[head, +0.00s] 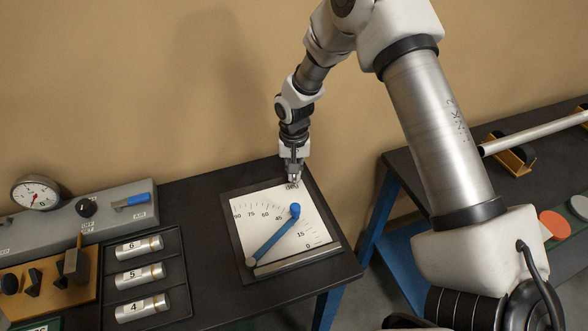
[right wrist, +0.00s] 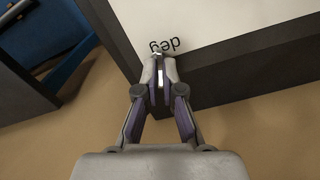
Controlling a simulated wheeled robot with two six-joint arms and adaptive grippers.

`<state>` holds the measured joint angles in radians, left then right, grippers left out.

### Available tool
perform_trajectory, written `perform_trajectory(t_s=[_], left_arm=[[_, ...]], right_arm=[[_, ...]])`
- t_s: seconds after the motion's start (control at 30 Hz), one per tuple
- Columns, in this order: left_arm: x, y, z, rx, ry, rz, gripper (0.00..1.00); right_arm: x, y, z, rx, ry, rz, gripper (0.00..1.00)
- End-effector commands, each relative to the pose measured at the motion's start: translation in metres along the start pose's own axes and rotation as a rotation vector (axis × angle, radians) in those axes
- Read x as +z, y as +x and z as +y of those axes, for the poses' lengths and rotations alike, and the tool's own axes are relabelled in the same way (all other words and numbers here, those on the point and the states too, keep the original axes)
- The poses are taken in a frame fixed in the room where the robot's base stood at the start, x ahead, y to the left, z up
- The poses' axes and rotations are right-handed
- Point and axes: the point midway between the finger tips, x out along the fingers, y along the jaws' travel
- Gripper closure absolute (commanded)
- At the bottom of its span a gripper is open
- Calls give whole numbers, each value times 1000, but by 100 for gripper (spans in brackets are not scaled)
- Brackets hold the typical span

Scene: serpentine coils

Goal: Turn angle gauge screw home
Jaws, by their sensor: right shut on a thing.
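The angle gauge is a white dial plate (head: 270,216) in a dark frame (head: 327,222), lying on the black bench. Its blue pointer (head: 273,236) runs from a pivot at the lower left to a blue knob (head: 295,210), between the 15 and 45 marks. My right gripper (head: 293,181) points down at the far edge of the gauge, beside the "deg" print. In the right wrist view its fingertips (right wrist: 159,62) are close together on a small pale metal piece, seemingly the gauge screw, mostly hidden by the fingers. My left gripper is out of view.
A black tray (head: 176,312) with numbered metal cylinders stands left of the gauge. A grey panel (head: 60,232) with a dial and a blue-handled lever lies further left. The wall is behind. A second bench (head: 400,182) stands right, across a gap.

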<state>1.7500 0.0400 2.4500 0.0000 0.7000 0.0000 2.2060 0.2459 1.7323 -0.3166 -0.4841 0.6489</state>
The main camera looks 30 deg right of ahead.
Motion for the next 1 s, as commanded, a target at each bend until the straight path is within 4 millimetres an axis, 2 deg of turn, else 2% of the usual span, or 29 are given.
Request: perform_trajectory(t_s=[0.3, 0.73, 0.77, 0.8, 0.83, 1.0], left_arm=[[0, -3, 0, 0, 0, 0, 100], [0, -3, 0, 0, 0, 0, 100], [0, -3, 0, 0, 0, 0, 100], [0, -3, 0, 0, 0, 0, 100], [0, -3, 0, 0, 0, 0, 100], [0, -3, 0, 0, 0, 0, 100]], right_arm=[[-3, -4, -1, -5, 100, 9, 100], [-4, -4, -2, -6, 111, 11, 100], [-4, -4, -2, -6, 111, 11, 91], [-4, -4, -2, -6, 111, 10, 76], [-3, -4, -2, -6, 111, 10, 69], [-2, -3, -1, -4, 111, 7, 69]])
